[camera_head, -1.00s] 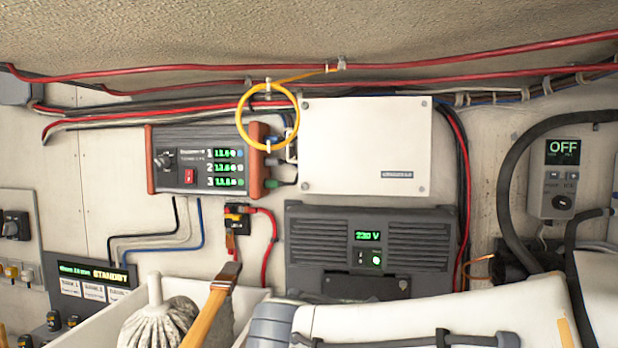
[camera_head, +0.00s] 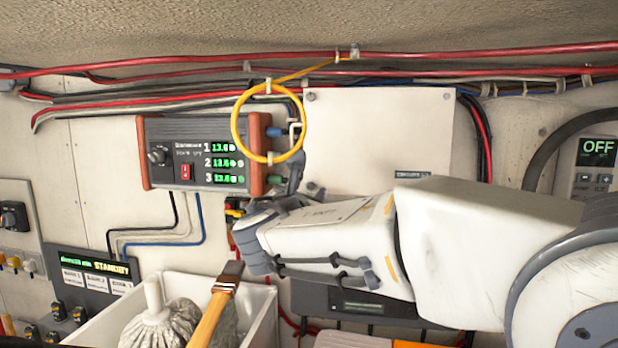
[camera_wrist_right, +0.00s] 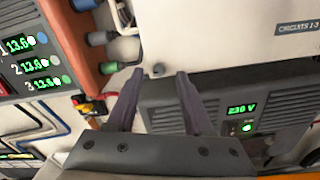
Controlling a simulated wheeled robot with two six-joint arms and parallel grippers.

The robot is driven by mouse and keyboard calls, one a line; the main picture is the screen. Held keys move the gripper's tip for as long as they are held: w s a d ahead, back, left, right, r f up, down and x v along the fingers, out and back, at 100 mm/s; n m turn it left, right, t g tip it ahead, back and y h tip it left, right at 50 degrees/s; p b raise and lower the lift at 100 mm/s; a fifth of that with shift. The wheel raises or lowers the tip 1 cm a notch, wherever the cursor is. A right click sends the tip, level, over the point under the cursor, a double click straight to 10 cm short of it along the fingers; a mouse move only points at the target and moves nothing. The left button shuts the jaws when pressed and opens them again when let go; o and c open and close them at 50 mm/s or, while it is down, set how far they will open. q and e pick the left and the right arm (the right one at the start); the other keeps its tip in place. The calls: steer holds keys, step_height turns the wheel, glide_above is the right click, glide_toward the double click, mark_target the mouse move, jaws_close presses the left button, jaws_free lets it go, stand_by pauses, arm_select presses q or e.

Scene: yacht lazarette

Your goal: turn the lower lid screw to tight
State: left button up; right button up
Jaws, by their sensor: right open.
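The white lid of the circuits box (camera_head: 375,130) is fixed to the wall, with round grey screws at its corners. Its lower left screw (camera_head: 312,187) shows just beyond my right gripper (camera_head: 300,180). In the right wrist view the same screw (camera_wrist_right: 158,70) appears between the two fingertips of my right gripper (camera_wrist_right: 158,74), near the lid's bottom edge. The jaws are open and empty. I cannot tell whether the fingertips touch the lid. My arm hides the lid's lower right corner. My left gripper is not in view.
Plugs (camera_wrist_right: 103,39) sit close to the left finger. A dark inverter (camera_wrist_right: 215,95) is below. A brush and mop stand in a white bin (camera_head: 265,300).

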mark_target(311, 186)
steer(key=shift+w+d+p, duration=0.2)
steer(key=shift+w+p, duration=0.15)
steer(key=shift+w, duration=0.8)
jaws_close()
steer(key=shift+f, duration=0.1)
